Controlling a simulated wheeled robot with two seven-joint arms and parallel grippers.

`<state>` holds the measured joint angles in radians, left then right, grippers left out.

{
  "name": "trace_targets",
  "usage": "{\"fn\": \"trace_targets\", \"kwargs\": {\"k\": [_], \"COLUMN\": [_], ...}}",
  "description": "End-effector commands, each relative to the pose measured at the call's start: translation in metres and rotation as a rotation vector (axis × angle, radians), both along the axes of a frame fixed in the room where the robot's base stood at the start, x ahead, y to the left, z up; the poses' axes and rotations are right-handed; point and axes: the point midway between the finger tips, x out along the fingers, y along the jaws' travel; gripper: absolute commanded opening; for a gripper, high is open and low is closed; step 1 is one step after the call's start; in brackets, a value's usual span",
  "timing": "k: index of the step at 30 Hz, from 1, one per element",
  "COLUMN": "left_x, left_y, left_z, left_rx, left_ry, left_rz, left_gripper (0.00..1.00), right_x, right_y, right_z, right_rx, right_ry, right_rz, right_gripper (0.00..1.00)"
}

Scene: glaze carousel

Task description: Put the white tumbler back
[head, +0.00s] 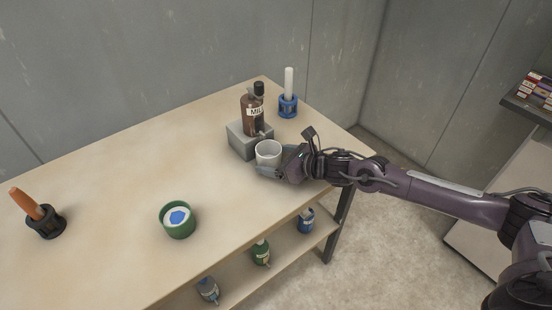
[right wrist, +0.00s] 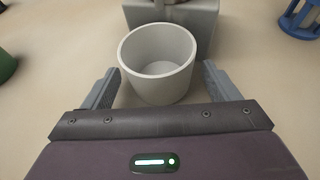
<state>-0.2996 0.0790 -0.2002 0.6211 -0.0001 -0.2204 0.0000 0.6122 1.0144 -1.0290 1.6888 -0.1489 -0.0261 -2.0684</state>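The white tumbler (head: 268,153) stands upright on the table in front of the grey block (head: 242,144), and looks empty in the right wrist view (right wrist: 158,62). My right gripper (head: 276,166) is low at the tumbler, with one finger on each side of it. In the right wrist view the fingers (right wrist: 161,88) are spread, and a gap shows between the tumbler and the right-hand finger. Contact at the left-hand finger is hard to tell. A brown bottle (head: 253,117) with a label and a small spout stands on the grey block. My left gripper is not in view.
A blue holder with a white stick (head: 288,106) stands behind to the right. A green pot (head: 178,221) and a dark holder with an orange stick (head: 45,222) stand to the left. Small bottles sit on the lower shelf (head: 283,265).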

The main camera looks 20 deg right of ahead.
Motion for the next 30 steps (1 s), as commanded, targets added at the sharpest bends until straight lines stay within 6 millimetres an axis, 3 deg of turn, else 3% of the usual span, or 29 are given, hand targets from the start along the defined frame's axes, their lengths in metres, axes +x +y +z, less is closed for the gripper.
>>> {"fn": "trace_targets", "kwargs": {"k": [11, 24, 30], "left_x": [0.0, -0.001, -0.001], "left_y": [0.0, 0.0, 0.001], "left_z": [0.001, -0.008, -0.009], "left_rx": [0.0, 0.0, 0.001], "left_ry": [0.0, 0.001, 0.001], "left_rz": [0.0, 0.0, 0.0], "left_gripper": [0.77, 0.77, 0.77], "right_x": [-0.007, -0.068, -0.083], "right_y": [-0.008, -0.053, -0.065], "right_z": [0.005, 0.035, 0.044], "right_rx": [-0.003, -0.006, -0.003], "right_ry": [-0.001, 0.0, 0.001], "right_rz": [-0.002, 0.0, -0.001], "right_gripper": [0.82, 0.82, 0.82]}}
